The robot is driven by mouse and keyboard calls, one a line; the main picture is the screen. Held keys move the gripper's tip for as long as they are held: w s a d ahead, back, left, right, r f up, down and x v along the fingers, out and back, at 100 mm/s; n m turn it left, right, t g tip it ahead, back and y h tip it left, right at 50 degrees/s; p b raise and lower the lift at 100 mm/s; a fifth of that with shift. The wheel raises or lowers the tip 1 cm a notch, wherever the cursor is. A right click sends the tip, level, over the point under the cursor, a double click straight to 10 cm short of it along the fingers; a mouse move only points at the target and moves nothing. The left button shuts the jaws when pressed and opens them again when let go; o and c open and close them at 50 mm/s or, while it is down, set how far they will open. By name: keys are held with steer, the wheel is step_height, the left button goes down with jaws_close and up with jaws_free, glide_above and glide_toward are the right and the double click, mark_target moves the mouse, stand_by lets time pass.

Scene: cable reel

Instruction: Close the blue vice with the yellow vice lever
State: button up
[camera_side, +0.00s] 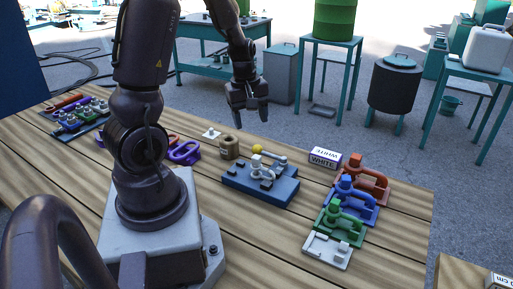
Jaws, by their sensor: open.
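The blue vice (279,193) is a flat blue block with grey and white fittings on top, near the middle of the wooden table. Its lever is a thin grey rod with a yellow ball knob (257,149) at its left end, at the vice's far side. How far the jaws stand apart is too small to tell. My gripper (250,117) is open and empty, fingers pointing down. It appears in the picture above the knob, apart from the vice and high up.
A row of red, blue (366,213), green and white toggle clamps stands at the right. A box marked WHITE (324,158) lies behind them. A tan cylinder (229,147) and a purple part (184,152) are left of the vice. Bare table lies in front of the vice.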

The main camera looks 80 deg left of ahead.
mark_target(256, 147)
steer(key=w+a+f+n, duration=0.1)
steer(key=a+f+n, duration=0.1)
steer(key=f, duration=0.2)
steer(key=w+a+f+n+y, duration=0.1)
steer(key=a+f+n, duration=0.1)
steer(key=f, duration=0.3)
steer(key=w+a+f+n, duration=0.1)
steer(key=f, duration=0.3)
steer(key=shift+a+f+n+t, duration=0.3)
steer(key=shift+a+n, duration=0.1)
jaws_close()
